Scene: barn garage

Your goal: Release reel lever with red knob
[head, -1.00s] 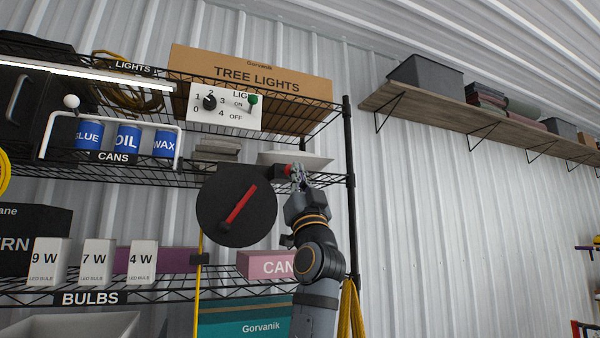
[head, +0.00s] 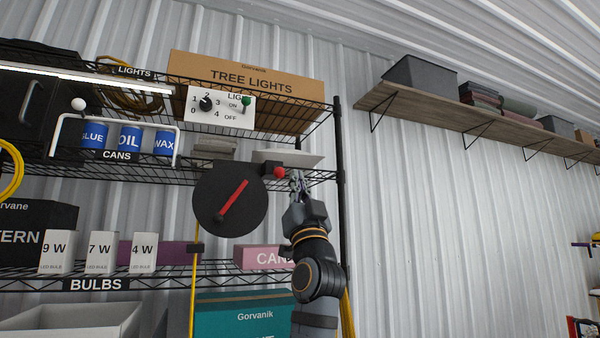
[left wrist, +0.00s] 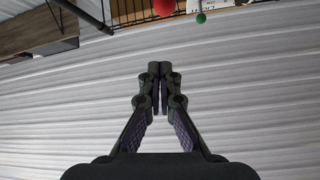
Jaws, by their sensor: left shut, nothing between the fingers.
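The black round reel (head: 230,198) with a red bar (head: 232,200) on its face hangs in front of the shelf rack in the head view. A red knob (head: 279,172) sits at the reel's upper right, at the end of a short dark lever. It also shows at the top edge of the left wrist view (left wrist: 164,7). My left gripper (head: 297,178) is shut and empty, just to the right of the red knob and slightly below it, apart from it. In the wrist view its fingertips (left wrist: 160,68) meet below the knob. My right gripper is in neither view.
A white switch panel (head: 221,107) with a dial and green-tipped switch is on the upper shelf. A white bar handle (head: 114,118) stands before the cans. A yellow cord (head: 194,285) hangs below the reel.

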